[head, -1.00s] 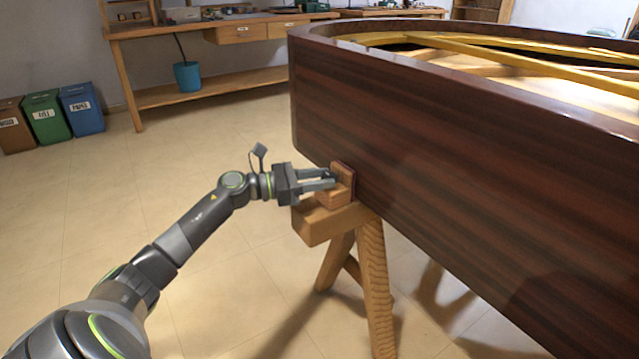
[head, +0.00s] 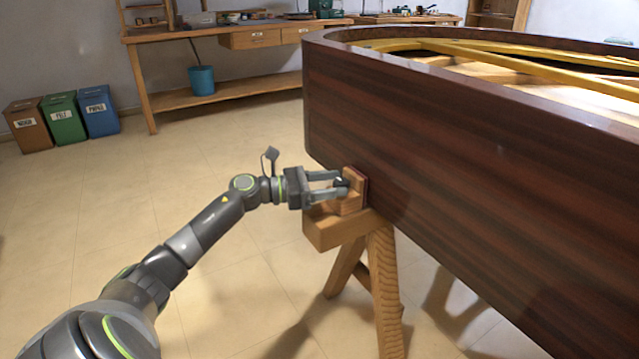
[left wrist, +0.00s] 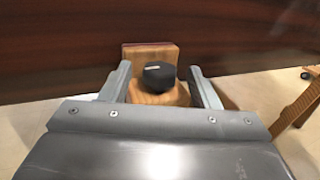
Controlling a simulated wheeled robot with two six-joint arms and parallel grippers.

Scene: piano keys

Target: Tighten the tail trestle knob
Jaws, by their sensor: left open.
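The tail trestle (head: 382,285) is wooden and stands under the end of the dark piano case (head: 440,160). A wooden block (head: 355,187) on its top sits against the case. A small black knob (head: 341,184) is on the near face of the block. The knob (left wrist: 159,75) shows dark with a pale mark in the left wrist view. My left gripper (head: 334,184) is open, with one finger on each side of the knob. In the left wrist view a gap shows between the knob and each finger. My right gripper is not in view.
A workbench (head: 240,36) stands along the back wall, with a blue bucket (head: 202,80) on its lower shelf. Brown, green and blue bins (head: 97,112) stand at the far left. The tiled floor (head: 120,200) between is clear.

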